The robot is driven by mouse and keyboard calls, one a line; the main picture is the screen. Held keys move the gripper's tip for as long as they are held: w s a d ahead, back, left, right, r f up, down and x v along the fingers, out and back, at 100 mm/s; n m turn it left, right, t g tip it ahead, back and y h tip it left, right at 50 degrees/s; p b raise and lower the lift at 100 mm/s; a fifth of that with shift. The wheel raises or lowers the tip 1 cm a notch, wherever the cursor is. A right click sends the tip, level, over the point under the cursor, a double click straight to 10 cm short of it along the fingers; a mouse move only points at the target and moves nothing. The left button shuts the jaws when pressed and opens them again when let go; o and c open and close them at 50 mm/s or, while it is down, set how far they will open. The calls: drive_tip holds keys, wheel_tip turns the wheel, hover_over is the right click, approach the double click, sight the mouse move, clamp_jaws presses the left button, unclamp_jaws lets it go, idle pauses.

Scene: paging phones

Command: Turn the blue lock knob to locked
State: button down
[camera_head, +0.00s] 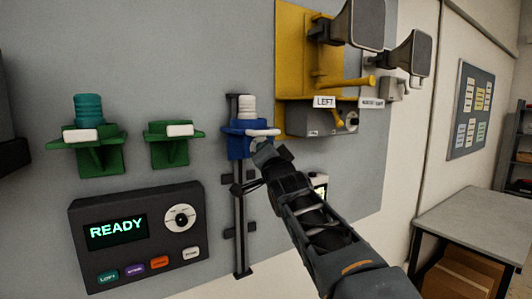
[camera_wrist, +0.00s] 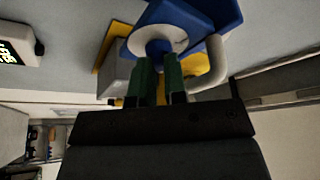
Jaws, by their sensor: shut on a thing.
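The blue carriage (camera_head: 236,141) sits on a black vertical rail (camera_head: 239,215), with a white ribbed cylinder (camera_head: 248,106) standing on it. My gripper (camera_head: 262,152) is at the carriage's front right, below a white bar. In the wrist view, a white round dial plate (camera_wrist: 176,34) lies on the blue carriage (camera_wrist: 203,15). The blue lock knob (camera_wrist: 157,48) shows at its middle, between my green fingers. My gripper (camera_wrist: 160,80) is shut on the knob. The fingers and palm hide part of it. No lock marking is readable.
A black panel (camera_head: 75,230) reading READY, with a dial and buttons, is at lower left. Green brackets (camera_head: 100,158) are above it. A yellow mount (camera_head: 292,50) with horn speakers (camera_head: 405,60) and a grey box (camera_head: 310,120) is at upper right. A table (camera_head: 480,220) stands right.

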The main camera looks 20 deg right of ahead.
drive_tip(key=shift+s+r, duration=0.1)
drive_tip(key=shift+r, duration=0.2)
drive_tip(key=c, duration=1.4)
unclamp_jaws()
drive_tip(key=shift+a, duration=0.1)
drive_tip(key=shift+o, duration=0.9)
drive_tip(key=shift+f, duration=0.1)
drive_tip(key=shift+o, duration=0.3)
drive_tip(key=shift+w+d+f, duration=0.15)
drive_tip(key=shift+w+d, duration=0.05)
drive_tip(key=b+v, duration=0.1)
drive_tip(key=v, duration=1.3)
drive_tip(key=shift+w+f, duration=0.1)
